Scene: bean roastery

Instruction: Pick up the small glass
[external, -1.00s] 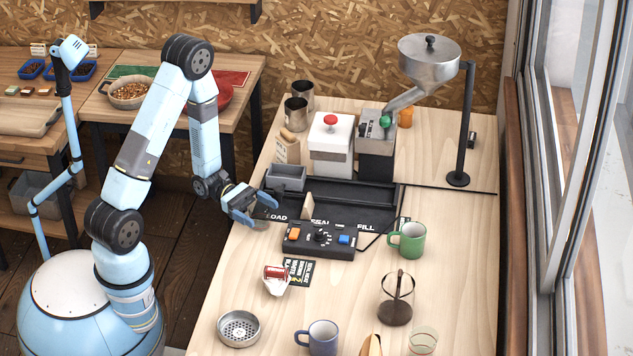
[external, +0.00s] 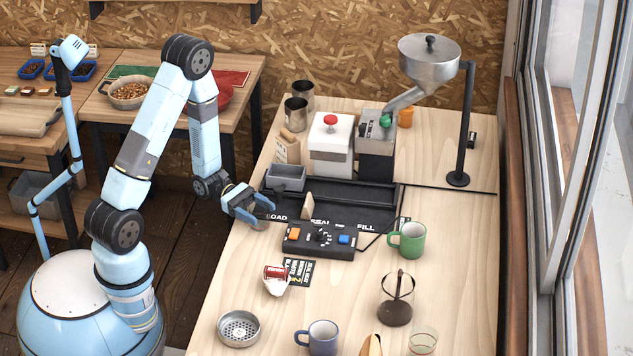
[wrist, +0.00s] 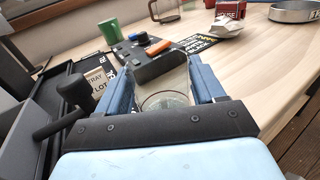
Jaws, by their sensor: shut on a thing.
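The small glass (wrist: 168,101) is clear and stands between the two blue fingers in the wrist view, with its round base showing. My gripper (wrist: 163,88) is shut on it. In the external view my gripper (external: 262,213) is low over the left edge of the wooden table, beside the black tray. The glass is mostly hidden there by the fingers. I cannot tell whether it still touches the table.
The control box (external: 320,241) with orange and blue buttons is right of my gripper. A grey bin (external: 286,178) stands behind it. A green mug (external: 408,240), a glass carafe (external: 396,300) and another glass (external: 423,342) stand farther right.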

